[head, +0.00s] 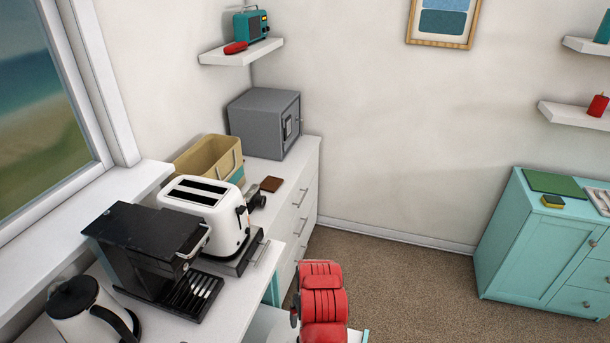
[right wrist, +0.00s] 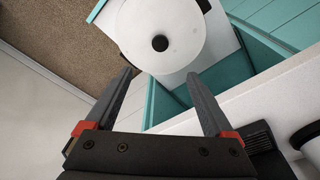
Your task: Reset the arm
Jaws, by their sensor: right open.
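My right gripper (right wrist: 161,74) shows in the right wrist view with its two dark fingers spread apart and nothing between them. The gap between fingertips and pot cannot be judged. In the head view, a red ribbed part, likely of my right arm, stands at the bottom centre in front of the counter and hides part of the drawer area. My left gripper is in neither view.
The counter holds a kettle (head: 86,312), a black coffee machine (head: 140,248), a white toaster (head: 207,212), a tan bin (head: 210,158) and a grey safe (head: 264,124). A teal cabinet (head: 540,240) stands at right. Carpet (head: 400,280) between is clear.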

